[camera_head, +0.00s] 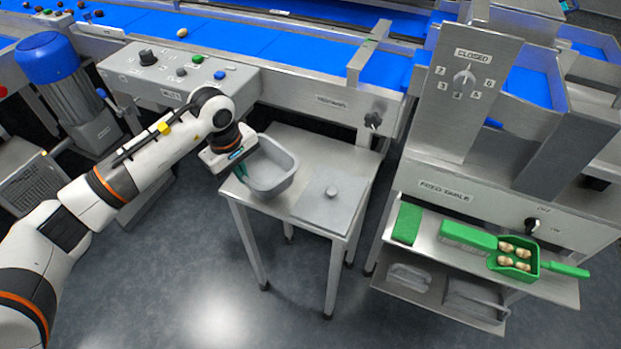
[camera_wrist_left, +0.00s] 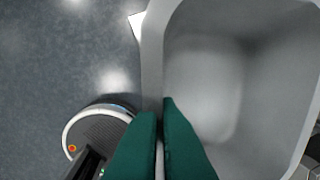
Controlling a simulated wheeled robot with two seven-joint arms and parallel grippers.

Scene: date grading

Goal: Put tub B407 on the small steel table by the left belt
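A grey, open, empty tub (camera_head: 283,187) is at the left part of the small steel table (camera_head: 304,222). I cannot read a number on it, and I cannot tell whether its base touches the table top. My left gripper (camera_head: 241,172) is at the tub's left side. In the left wrist view, the green fingers (camera_wrist_left: 161,115) are on either side of the tub's wall (camera_wrist_left: 152,60), one inside and one outside, closed on it. The tub's inside is bare there. My right gripper is not in view.
Blue belts (camera_head: 240,38) and a control box (camera_head: 180,75) lie behind. At right, a steel shelf holds a green scoop (camera_head: 515,258) with several dates and a green cloth (camera_head: 407,223).

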